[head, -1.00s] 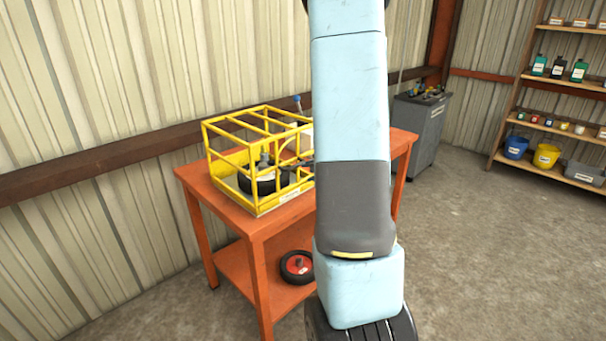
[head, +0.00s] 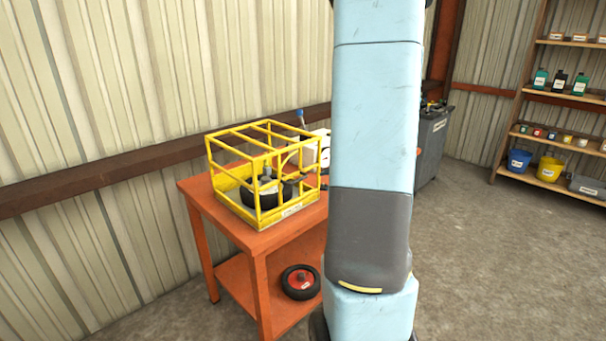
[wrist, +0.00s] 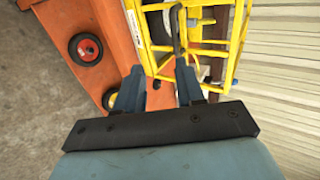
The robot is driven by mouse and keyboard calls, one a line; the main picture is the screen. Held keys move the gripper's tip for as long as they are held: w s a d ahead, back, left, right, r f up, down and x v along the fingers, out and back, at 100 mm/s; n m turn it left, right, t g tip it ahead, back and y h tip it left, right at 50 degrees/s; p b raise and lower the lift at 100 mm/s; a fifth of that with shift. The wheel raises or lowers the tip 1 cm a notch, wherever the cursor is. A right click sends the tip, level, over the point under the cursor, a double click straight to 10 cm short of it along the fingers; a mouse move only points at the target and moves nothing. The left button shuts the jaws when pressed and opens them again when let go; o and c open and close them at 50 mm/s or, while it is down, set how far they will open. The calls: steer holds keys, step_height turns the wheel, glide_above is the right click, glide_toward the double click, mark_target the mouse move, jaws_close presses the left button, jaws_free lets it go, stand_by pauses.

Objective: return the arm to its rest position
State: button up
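My arm fills the middle of the head view and hides my gripper there. In the wrist view my gripper (wrist: 158,80) has its two blue fingers apart, with nothing held between them. The fingers point toward the orange table and the yellow cage. The yellow cage (head: 257,136) stands on the orange table (head: 222,209) with dark objects inside; it also shows in the wrist view (wrist: 238,35). A dark bent piece (wrist: 179,30) shows just beyond the right fingertip; I cannot tell whether they touch.
A black wheel with a red hub (head: 301,282) lies on the table's lower shelf. A white object (head: 321,148) stands behind the cage. A grey cabinet (head: 432,145) is partly hidden behind my arm. A shelf rack (head: 556,125) stands far right. Concrete floor (head: 490,265) at right is clear.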

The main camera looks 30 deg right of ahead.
steer(key=s+a+r+n+g+y, duration=0.2)
steer(key=a+r+n, duration=0.2)
steer(key=a, duration=0.6)
steer(key=s+a+r+n+g+y, duration=0.25)
steer(key=a+r+n, duration=0.2)
steer(key=a, duration=0.45)
steer(key=s+a+r+n+h, duration=0.3)
steer(key=s, duration=0.4)
steer(key=s+a+r+n+g+h, duration=0.1)
steer(key=s+a+r+n+h, duration=0.3)
steer(key=s, duration=0.3)
steer(key=shift+r, duration=0.15)
